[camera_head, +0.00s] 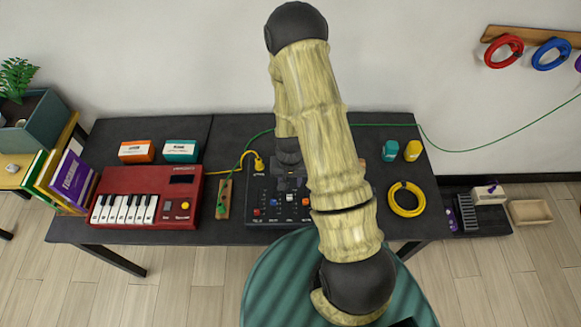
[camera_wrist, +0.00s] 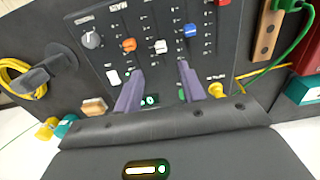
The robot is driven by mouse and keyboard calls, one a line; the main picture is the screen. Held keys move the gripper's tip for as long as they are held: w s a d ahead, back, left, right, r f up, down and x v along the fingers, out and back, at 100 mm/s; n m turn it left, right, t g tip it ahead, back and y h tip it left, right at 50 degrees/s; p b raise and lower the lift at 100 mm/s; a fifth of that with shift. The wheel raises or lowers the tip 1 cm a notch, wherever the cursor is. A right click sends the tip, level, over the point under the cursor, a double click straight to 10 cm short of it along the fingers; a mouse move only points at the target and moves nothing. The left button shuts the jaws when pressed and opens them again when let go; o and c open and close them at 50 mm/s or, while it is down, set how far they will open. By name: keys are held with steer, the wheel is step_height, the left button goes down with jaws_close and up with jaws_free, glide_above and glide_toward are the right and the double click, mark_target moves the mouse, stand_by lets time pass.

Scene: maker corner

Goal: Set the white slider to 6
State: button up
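The dark slider panel (camera_head: 262,188) lies on the black table, partly hidden by my arm. It fills the upper wrist view (camera_wrist: 95,60). The white slider cap (camera_wrist: 161,46) sits in its slot between an orange cap (camera_wrist: 128,44) and a blue cap (camera_wrist: 190,30); the white cap also shows in the head view (camera_head: 290,197). The scale marks beside it are too small to read. My gripper (camera_wrist: 160,68) is open and empty. Its two purple fingers point at the panel, one to each side of the white slider's line, with the cap just beyond the tips.
A red cap (camera_wrist: 223,3), a grey knob (camera_wrist: 92,39) and a white switch (camera_wrist: 113,77) are also on the panel. A red keyboard (camera_head: 188,212) stands left, a yellow ring (camera_head: 394,206) lies right. A yellow cable (camera_head: 228,173) runs behind the panel's left side.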

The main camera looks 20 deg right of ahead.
step_height(320, 180, up, 8)
steer(key=b, duration=0.1)
stand_by(0.4)
steer(key=shift+d, duration=0.1)
steer(key=s+a+r+n+t, duration=0.1)
steer(key=s+r, duration=0.3)
steer(key=r, duration=0.4)
steer(key=s+a+r+n+t, duration=0.1)
steer(key=s+r, duration=0.3)
steer(key=r, duration=0.5)
steer(key=shift+r+n+t, duration=0.2)
steer(key=shift+n+t, duration=0.1)
steer(key=shift+n, duration=0.6)
